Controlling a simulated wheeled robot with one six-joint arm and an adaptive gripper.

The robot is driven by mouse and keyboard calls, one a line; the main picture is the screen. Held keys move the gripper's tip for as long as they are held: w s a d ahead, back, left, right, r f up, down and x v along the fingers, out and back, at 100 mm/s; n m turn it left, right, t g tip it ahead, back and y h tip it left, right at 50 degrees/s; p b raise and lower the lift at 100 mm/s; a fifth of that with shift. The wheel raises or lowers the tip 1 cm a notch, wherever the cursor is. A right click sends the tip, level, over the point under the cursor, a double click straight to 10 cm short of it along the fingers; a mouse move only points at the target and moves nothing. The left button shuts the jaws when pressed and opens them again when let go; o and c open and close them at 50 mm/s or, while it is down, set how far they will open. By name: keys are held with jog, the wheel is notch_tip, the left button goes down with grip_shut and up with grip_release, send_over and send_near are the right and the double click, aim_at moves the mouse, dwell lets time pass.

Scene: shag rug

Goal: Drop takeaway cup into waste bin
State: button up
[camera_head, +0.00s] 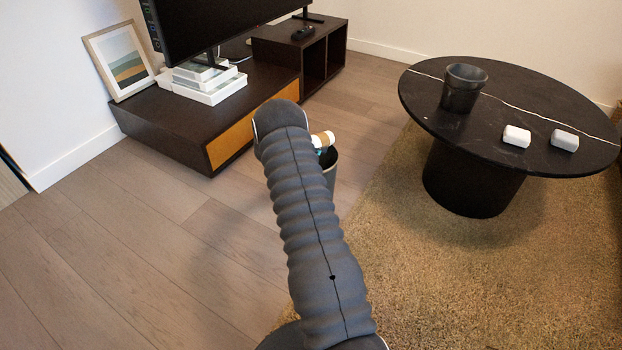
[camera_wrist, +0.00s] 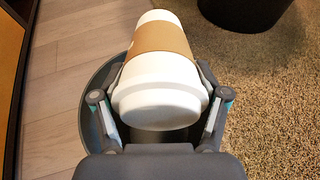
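The takeaway cup (camera_wrist: 156,75) is white with a brown sleeve. In the wrist view it lies between the two fingers of my gripper (camera_wrist: 160,115), which press on its sides. The cup is tilted on its side and held over the waste bin (camera_wrist: 92,115), a dark round bin whose rim shows around and below it. In the head view only one end of the cup (camera_head: 323,139) shows past my arm, just above the bin (camera_head: 330,162). My arm hides most of the bin and the gripper there.
A low dark TV cabinet (camera_head: 165,118) with an orange drawer stands to the left of the bin. A round black table (camera_head: 500,110) with a dark pot (camera_head: 463,88) and two small white boxes stands right, on the shag rug (camera_head: 450,270). The wooden floor (camera_head: 150,230) at left is clear.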

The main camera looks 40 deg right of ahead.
jog(key=o, duration=0.4)
jog(key=shift+c, duration=0.2)
jog(key=v, duration=1.2)
jog(key=shift+r, duration=0.15)
